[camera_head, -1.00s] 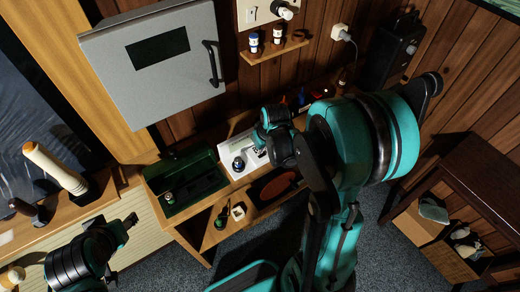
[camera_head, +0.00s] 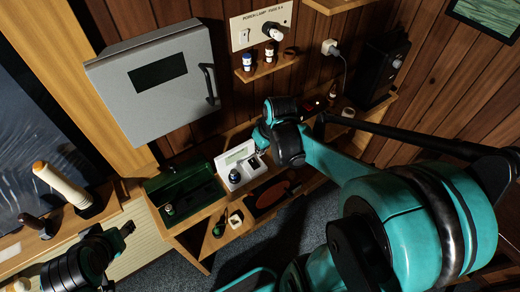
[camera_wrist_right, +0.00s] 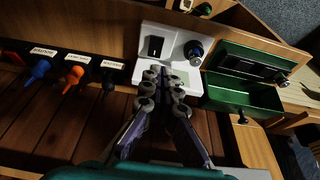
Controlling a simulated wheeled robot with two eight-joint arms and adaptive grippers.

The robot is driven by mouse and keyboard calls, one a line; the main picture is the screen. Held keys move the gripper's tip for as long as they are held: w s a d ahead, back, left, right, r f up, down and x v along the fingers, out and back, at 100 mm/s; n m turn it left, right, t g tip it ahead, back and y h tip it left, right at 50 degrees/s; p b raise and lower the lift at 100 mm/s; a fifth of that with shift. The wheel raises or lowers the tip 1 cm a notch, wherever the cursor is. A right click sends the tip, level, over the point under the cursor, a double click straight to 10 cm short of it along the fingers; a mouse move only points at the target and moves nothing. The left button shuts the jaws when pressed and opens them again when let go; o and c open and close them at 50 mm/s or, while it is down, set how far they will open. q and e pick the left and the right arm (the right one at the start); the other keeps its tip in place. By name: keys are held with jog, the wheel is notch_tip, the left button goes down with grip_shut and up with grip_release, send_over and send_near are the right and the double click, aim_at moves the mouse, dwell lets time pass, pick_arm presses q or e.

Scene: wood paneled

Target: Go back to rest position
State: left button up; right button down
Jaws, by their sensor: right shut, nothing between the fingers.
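My right gripper (camera_wrist_right: 164,85) is shut and empty. In the right wrist view its fingers reach toward the white device (camera_wrist_right: 170,45) on the bench, overlapping its lower part in the picture. I cannot tell the gap between them. In the head view my right arm extends from the lower right over the bench, and its wrist (camera_head: 282,112) is beside the white device (camera_head: 240,160). My left gripper (camera_head: 127,228) is at the lower left of the head view, small and dark, in front of the pale ribbed panel. Whether it is open cannot be told.
A green open box (camera_head: 180,190) stands left of the white device; it also shows in the wrist view (camera_wrist_right: 245,97). A grey wall cabinet (camera_head: 150,85) and small shelf (camera_head: 268,70) hang above. Blue (camera_wrist_right: 38,72) and orange (camera_wrist_right: 73,79) items line the bench.

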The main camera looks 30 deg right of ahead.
dwell(0.4)
jog(key=s+a+f+m+t+b, duration=0.1)
jog(key=s+a+f+t+b, duration=0.2)
jog(key=b, duration=1)
jog(key=s+a+f, duration=0.3)
jog(key=s+a, duration=0.2)
jog(key=a, duration=0.1)
jog(key=shift+a+t, duration=0.25)
jog(key=shift+t, duration=0.15)
jog(key=shift+f, duration=0.1)
